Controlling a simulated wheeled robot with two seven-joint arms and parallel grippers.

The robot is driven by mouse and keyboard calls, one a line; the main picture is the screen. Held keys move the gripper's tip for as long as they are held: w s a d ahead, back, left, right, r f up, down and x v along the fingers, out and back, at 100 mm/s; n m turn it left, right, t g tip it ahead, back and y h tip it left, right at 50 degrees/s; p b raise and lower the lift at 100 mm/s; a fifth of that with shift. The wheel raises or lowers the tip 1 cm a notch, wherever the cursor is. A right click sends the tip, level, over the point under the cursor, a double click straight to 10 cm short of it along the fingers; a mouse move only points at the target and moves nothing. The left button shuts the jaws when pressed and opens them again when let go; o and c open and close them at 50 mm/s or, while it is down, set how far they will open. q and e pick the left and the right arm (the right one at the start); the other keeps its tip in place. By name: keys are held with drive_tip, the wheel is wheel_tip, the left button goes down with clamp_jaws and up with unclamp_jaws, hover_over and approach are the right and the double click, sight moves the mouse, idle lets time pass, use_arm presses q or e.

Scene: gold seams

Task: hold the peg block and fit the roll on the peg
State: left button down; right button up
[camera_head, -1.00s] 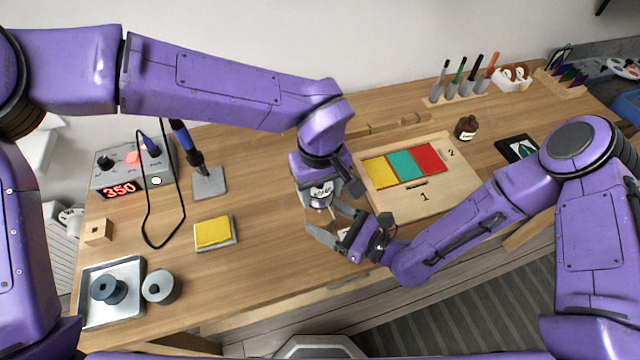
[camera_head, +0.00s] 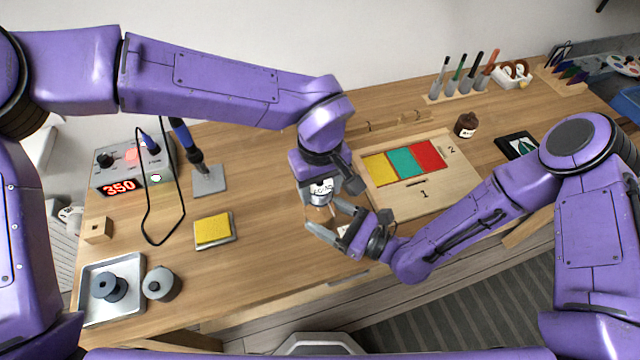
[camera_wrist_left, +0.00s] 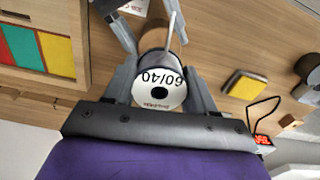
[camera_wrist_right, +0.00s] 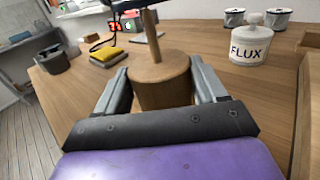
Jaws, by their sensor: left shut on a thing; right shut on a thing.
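The roll, a white-faced spool marked 60/40 with a dark centre hole, is between the fingers of my left gripper (camera_wrist_left: 160,85); its face shows in the left wrist view (camera_wrist_left: 150,97) and it shows in the head view (camera_head: 322,190). My right gripper (camera_wrist_right: 163,90) is shut on the peg block (camera_wrist_right: 160,82), a round wooden block with an upright peg (camera_wrist_right: 152,35). The block shows partly behind the roll in the left wrist view (camera_wrist_left: 154,40). In the head view the roll is just above my right gripper (camera_head: 328,232). The roll's fit to the peg is hidden.
A white FLUX jar (camera_wrist_right: 249,45) stands near the block in the right wrist view. A wooden board with coloured panels (camera_head: 440,195) lies to the right.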

sight(320, 210)
use_arm(q)
drive_tip(key=shift+f, duration=2.65)
idle(1.4)
unclamp_jaws()
drive_tip(key=shift+r, duration=3.5)
use_arm(e)
drive_tip(key=o, duration=1.3)
drive_tip(key=shift+c, duration=0.2)
drive_tip(key=v, duration=1.1)
drive_tip(key=shift+s+d, duration=0.15)
drive_tip(key=shift+d, duration=0.2)
drive_tip(key=shift+s+d, duration=0.1)
